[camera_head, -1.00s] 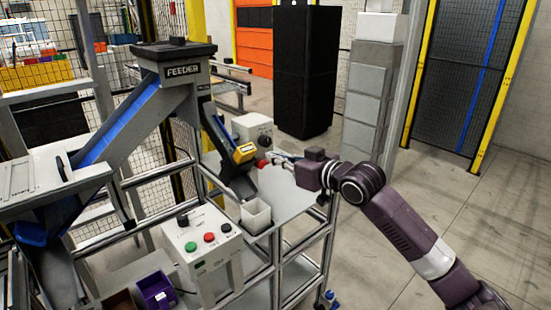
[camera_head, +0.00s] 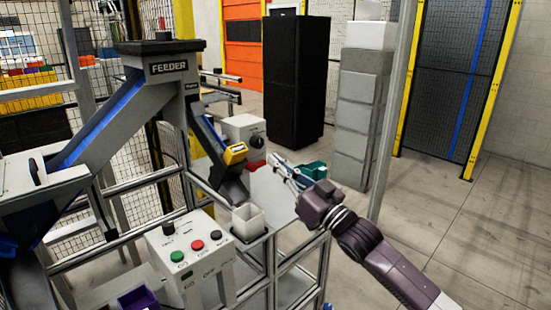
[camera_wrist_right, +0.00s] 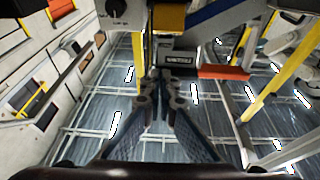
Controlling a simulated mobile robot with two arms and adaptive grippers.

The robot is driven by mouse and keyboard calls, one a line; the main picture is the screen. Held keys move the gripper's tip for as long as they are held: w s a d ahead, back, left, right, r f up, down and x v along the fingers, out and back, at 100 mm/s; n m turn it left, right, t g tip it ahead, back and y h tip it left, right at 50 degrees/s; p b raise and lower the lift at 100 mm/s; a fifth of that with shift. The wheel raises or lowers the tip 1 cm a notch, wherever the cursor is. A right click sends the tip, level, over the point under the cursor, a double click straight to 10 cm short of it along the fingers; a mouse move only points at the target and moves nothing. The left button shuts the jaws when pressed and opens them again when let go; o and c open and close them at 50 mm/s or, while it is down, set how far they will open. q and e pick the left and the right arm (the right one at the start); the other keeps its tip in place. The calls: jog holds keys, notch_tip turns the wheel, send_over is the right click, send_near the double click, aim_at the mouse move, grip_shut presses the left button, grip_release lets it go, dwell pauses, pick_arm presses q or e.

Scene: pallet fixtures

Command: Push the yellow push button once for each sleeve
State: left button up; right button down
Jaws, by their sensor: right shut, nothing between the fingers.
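The yellow push button (camera_head: 235,154) sits on the lower end of the blue-lined chute (camera_head: 206,129) of the feeder (camera_head: 165,67). It also shows at the top of the right wrist view (camera_wrist_right: 170,17). My right gripper (camera_head: 278,164) is shut and empty, to the right of the button and apart from it. In the right wrist view its fingers (camera_wrist_right: 160,78) meet at the tips and point toward the chute end. A white open cup (camera_head: 249,218) stands below the chute mouth. I cannot make out any sleeve. My left gripper is not in view.
A control box (camera_head: 190,247) with green, red and black buttons stands at the front. A second white box (camera_head: 243,130) with a black knob is behind the chute. A teal bin (camera_head: 315,170) is behind my right gripper. Open floor lies to the right.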

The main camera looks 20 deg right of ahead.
aim_at(246, 150)
pick_arm(q)
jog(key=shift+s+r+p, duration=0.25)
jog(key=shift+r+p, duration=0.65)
jog(key=shift+p, duration=0.1)
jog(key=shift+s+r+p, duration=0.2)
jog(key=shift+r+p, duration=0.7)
jog(key=shift+p, duration=0.1)
pick_arm(e)
jog(key=shift+y, duration=0.3)
jog(key=shift+w+a, duration=0.75)
jog(key=shift+w, duration=1)
jog(key=shift+w+a, duration=0.7)
jog(key=shift+w, duration=1)
jog(key=shift+w+a, duration=0.75)
jog(key=shift+w, duration=1)
